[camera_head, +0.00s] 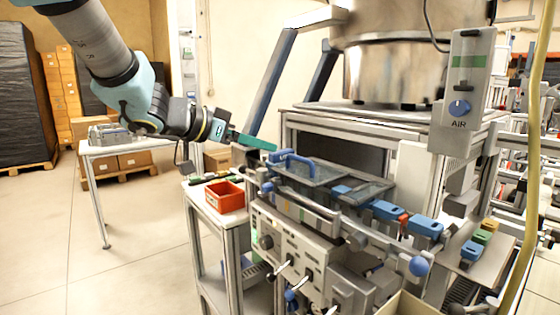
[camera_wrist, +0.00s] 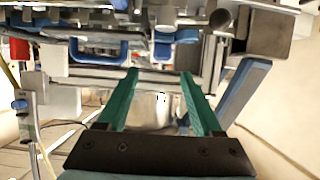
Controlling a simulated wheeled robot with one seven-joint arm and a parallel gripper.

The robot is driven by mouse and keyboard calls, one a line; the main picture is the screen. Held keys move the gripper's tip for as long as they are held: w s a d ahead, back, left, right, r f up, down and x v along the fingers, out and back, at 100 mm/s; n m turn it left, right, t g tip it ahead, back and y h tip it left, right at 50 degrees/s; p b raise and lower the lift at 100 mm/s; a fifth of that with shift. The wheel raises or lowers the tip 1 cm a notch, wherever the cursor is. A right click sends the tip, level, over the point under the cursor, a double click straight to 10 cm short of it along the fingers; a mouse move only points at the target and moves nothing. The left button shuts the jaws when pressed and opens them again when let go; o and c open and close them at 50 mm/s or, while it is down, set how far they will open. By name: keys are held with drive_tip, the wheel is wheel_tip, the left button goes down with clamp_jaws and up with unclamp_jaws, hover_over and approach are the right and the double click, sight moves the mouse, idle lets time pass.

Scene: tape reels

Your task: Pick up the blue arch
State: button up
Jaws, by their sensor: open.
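The blue arch (camera_head: 293,157) stands like a handle on the flat top of the grey machine in the head view. In the wrist view, which looks upside down, a blue U-shape (camera_wrist: 98,58) at the upper left appears to be the same arch. My gripper (camera_head: 272,147) has long green fingers and reaches in from the left, close to the arch's left side in the head view. In the wrist view my gripper (camera_wrist: 160,75) is open, with its two fingers apart and nothing held between them. The arch lies outside the gap, to the left there.
A red bin (camera_head: 225,197) sits on a side table left of the machine. A slanted strut (camera_head: 272,85) and a large steel vessel (camera_head: 390,65) rise behind the gripper. Several blue blocks (camera_head: 387,210) line the machine's front rail. Open floor lies at the left.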

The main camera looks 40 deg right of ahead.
sight(279, 151)
drive_tip(key=shift+p+x, duration=0.55)
drive_tip(key=shift+x, duration=2.55)
drive_tip(key=shift+w+f, duration=0.1)
drive_tip(key=shift+f, duration=0.05)
drive_tip(key=shift+c, duration=0.4)
drive_tip(key=shift+a, duration=0.1)
clamp_jaws()
